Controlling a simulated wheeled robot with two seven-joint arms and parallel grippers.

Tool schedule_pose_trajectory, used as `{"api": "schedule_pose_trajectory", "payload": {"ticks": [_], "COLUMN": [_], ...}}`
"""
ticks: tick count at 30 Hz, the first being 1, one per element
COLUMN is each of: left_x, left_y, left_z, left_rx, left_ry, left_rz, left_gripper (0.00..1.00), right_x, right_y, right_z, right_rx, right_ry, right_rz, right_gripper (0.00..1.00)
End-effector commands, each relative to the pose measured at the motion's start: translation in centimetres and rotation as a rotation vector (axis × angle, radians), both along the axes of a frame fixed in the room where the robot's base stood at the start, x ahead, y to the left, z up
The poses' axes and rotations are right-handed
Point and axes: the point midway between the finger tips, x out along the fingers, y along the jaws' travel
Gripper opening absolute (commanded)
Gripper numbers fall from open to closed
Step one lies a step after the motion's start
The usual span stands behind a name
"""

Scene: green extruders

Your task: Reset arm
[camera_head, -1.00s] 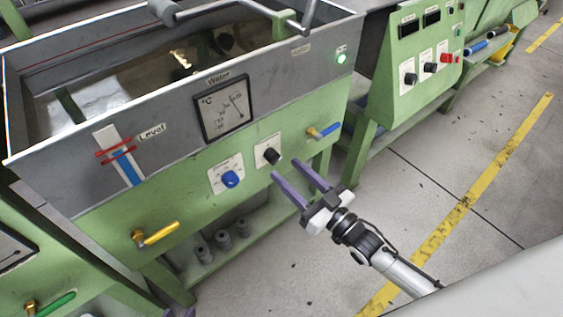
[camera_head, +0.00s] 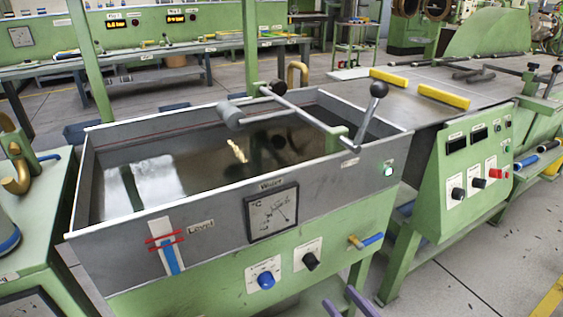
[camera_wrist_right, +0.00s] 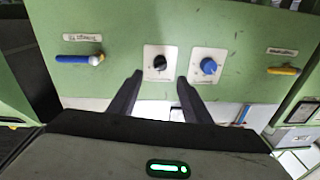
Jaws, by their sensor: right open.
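My right gripper (camera_head: 348,303) shows only its purple fingertips at the bottom edge of the head view, in front of the green water tank panel. In the right wrist view my right gripper (camera_wrist_right: 157,92) has its two dark fingers apart with nothing between them. The black knob (camera_head: 311,261) and the blue knob (camera_head: 266,280) are on the panel; in the wrist view the black knob (camera_wrist_right: 160,62) lies ahead between the fingertips and the blue knob (camera_wrist_right: 208,66) just right of them. The fingers appear apart from both knobs. My left gripper is not in view.
The water tank (camera_head: 240,215) has a gauge (camera_head: 271,212), a level strip (camera_head: 166,247) and a blue-handled valve (camera_head: 366,240). A green control box (camera_head: 470,175) stands to the right. Bare floor (camera_head: 500,265) lies at the lower right.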

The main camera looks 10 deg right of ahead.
Motion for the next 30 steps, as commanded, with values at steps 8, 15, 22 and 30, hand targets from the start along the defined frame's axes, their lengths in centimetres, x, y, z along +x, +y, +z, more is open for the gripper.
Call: {"api": "schedule_pose_trajectory", "payload": {"ticks": [8,15,22,30], "left_x": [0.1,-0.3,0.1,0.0], "left_y": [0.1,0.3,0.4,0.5], "left_z": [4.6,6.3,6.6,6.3], "left_rx": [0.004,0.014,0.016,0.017], "left_ry": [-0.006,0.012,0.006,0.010], "left_rz": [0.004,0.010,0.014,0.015], "left_gripper": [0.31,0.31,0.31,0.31], "right_x": [-5.5,-13.4,-16.2,-16.2], "right_y": [3.4,4.5,4.4,4.4], "right_z": [-1.2,-2.2,-2.7,-2.9], "right_rx": [-0.097,-0.222,-0.265,-0.265], "right_ry": [0.337,0.699,0.811,0.810], "right_rz": [-0.063,-0.094,-0.093,-0.092], "right_gripper": [0.44,0.44,0.44,0.44]}}
